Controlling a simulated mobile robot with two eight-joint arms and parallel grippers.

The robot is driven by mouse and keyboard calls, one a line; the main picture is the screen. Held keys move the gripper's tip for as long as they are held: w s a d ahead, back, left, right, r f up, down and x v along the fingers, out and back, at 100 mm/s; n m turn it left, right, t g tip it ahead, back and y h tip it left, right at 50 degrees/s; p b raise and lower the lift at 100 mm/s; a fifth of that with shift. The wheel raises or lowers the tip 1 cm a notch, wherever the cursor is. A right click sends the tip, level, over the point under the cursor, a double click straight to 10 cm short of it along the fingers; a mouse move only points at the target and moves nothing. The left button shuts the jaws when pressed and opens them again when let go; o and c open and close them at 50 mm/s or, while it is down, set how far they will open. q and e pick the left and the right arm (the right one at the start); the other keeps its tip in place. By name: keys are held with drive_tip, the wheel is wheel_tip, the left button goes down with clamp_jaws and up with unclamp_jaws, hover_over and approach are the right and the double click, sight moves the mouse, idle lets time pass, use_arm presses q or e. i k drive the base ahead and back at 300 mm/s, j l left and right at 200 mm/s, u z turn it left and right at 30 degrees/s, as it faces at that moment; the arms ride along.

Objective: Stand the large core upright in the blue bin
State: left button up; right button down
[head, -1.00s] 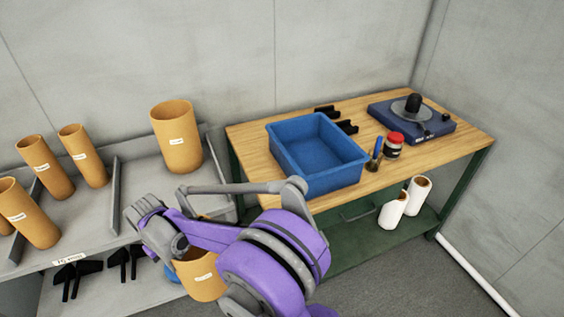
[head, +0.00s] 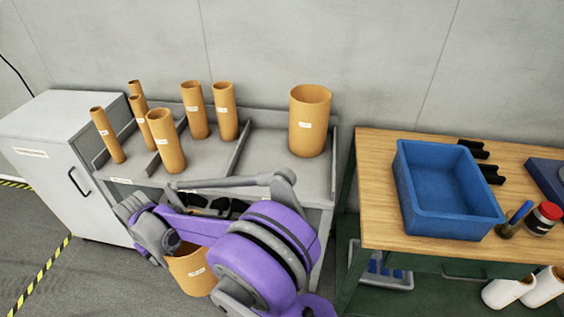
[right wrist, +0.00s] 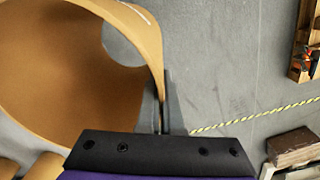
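A large tan cardboard core (head: 192,275) with a white label hangs below my purple right arm in the head view, partly hidden by the arm. In the right wrist view the core (right wrist: 60,85) shows its open end, and its wall runs between the fingers of my right gripper (right wrist: 163,105). The blue bin (head: 450,222) stands on the wooden table to the right and looks empty. Another large core (head: 310,125) stands upright on the grey shelf. My left gripper is not in view.
Several narrower cores stand on the grey shelf (head: 262,160), left of its divider. The wooden table (head: 385,225) also holds black brackets (head: 490,172), a blue-handled tool (head: 515,217) and a red-lidded jar (head: 543,218). White rolls (head: 508,290) lie below. A grey cabinet (head: 70,150) stands left.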

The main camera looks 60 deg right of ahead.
sight(431, 199)
drive_tip(key=k+l+u, duration=0.1)
drive_tip(key=u, duration=2.3)
drive_tip(key=k+j+u, duration=0.1)
drive_tip(key=u, duration=0.35)
drive_tip(key=j+u, duration=0.3)
drive_tip(key=u, duration=0.15)
drive_tip(key=j, duration=0.75)
drive_tip(key=j+z, duration=0.2)
drive_tip(key=j, duration=0.5)
drive_tip(key=j+z, duration=0.2)
drive_tip(key=z, duration=0.3)
drive_tip(key=k+j+z, duration=0.1)
drive_tip(key=z, duration=0.85)
drive_tip(key=j+z, duration=0.1)
drive_tip(key=z, duration=0.85)
drive_tip(key=k+z, duration=0.1)
drive_tip(key=z, duration=0.85)
